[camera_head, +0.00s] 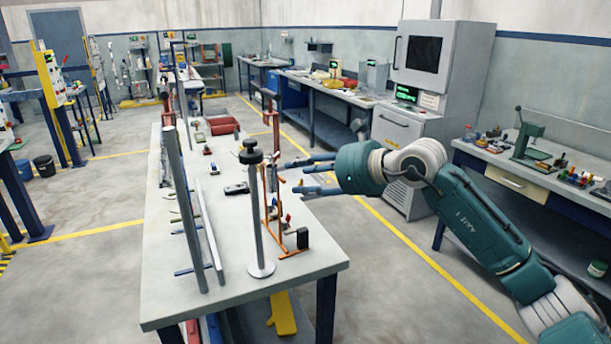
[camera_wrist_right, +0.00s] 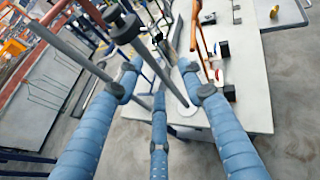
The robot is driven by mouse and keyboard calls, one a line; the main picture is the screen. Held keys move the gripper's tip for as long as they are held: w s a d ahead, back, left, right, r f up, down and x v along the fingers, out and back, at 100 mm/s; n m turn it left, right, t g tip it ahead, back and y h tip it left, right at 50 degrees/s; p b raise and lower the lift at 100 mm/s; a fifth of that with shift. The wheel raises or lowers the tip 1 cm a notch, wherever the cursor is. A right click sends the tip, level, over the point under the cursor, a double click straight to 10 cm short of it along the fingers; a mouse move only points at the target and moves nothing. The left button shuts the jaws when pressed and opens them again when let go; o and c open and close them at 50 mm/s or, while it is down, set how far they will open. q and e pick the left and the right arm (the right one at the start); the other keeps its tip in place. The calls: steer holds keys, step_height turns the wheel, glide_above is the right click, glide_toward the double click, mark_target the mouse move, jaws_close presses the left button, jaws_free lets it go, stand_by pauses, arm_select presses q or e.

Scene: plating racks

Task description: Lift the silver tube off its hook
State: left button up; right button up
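My right gripper (camera_head: 292,177) has three blue fingers, spread apart and empty, above the table just right of the orange rack (camera_head: 267,190). In the right wrist view the three fingers (camera_wrist_right: 158,78) reach forward with open space between them. The orange rack also shows there (camera_wrist_right: 202,45), ahead of and right of the fingers. Small parts hang or stand at the rack, but they are too small to tell which is the silver tube or its hook. My left gripper is not in view.
A grey post with a black knob (camera_head: 255,210) stands on a round base near the front of the table (camera_head: 190,309). A taller grey post (camera_head: 183,210) leans at the left. A red bin (camera_head: 222,125) sits farther back. The floor right of the table is clear.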

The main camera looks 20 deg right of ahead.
mark_target(276, 171)
steer(key=p+x, duration=0.3)
steer(key=x, duration=0.6)
steer(key=shift+w+d+p, duration=0.1)
steer(key=shift+w+p, duration=0.3)
steer(key=shift+w+a+f, duration=0.25)
steer(key=shift+w+f, duration=0.05)
steer(key=shift+w, duration=0.15)
steer(key=c, duration=0.8)
steer(key=shift+r, duration=0.1)
steer(key=shift+d+r, duration=0.2)
steer(key=shift+r, duration=0.2)
steer(key=shift+d+r, duration=0.25)
steer(key=shift+d, duration=0.1)
